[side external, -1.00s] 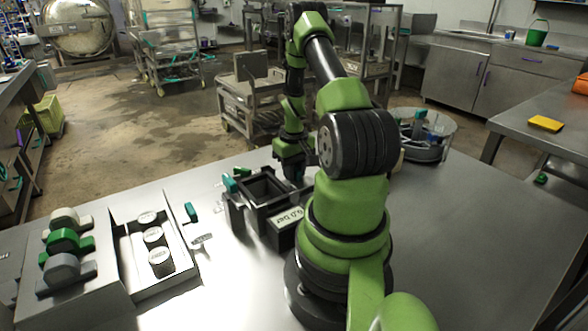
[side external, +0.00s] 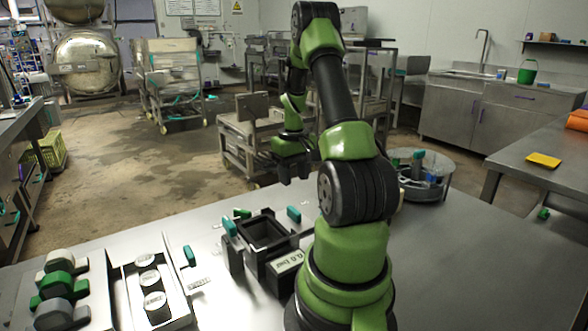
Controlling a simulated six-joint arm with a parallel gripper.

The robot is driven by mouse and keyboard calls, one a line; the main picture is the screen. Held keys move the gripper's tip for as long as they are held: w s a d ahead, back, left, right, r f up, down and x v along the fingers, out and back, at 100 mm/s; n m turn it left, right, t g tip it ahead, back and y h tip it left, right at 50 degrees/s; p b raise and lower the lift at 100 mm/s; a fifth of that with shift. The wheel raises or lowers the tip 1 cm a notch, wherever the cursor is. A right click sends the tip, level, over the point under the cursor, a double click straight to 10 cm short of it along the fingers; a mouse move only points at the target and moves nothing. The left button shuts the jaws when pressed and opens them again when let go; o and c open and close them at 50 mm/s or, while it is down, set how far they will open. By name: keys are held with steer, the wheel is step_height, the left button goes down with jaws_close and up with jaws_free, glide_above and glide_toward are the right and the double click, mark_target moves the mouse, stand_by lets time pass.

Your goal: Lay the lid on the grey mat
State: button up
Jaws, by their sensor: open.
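My gripper (side external: 294,178) points down, open and apart from the table, with no object visible between its jaws. In the picture it is above and slightly right of a black square-topped vessel (side external: 250,247). The vessel's dark recessed top seems open, with teal clamp pieces (side external: 229,227) around it. I cannot make out a separate lid. A dark edge right of the vessel runs behind my arm, and I cannot tell what it is. I cannot pick out a grey mat; my arm hides part of the table.
A "6.0 bar" gauge box (side external: 287,268) adjoins the vessel. A metal tray (side external: 127,283) with several white-topped cans stands left, beside a rack of green and grey handles (side external: 60,283). A round glass-walled container (side external: 428,180) stands back right. The table front right is bare.

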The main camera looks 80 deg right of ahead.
steer(key=w+a+r+n+t+h, duration=0.1)
steer(key=w+a+r+t, duration=0.1)
steer(key=w+a+r, duration=0.4)
steer(key=w+a+r+n+t, duration=0.1)
steer(key=w+a+r, duration=0.2)
steer(key=a+r, duration=0.65)
steer(key=s+a+r+n+t+y, duration=0.1)
steer(key=s+a, duration=0.3)
steer(key=a, duration=0.4)
steer(key=s+a+r+n+t+y, duration=0.2)
steer(key=s+a+r+t, duration=0.1)
steer(key=a, duration=0.5)
steer(key=shift+s+a, duration=0.35)
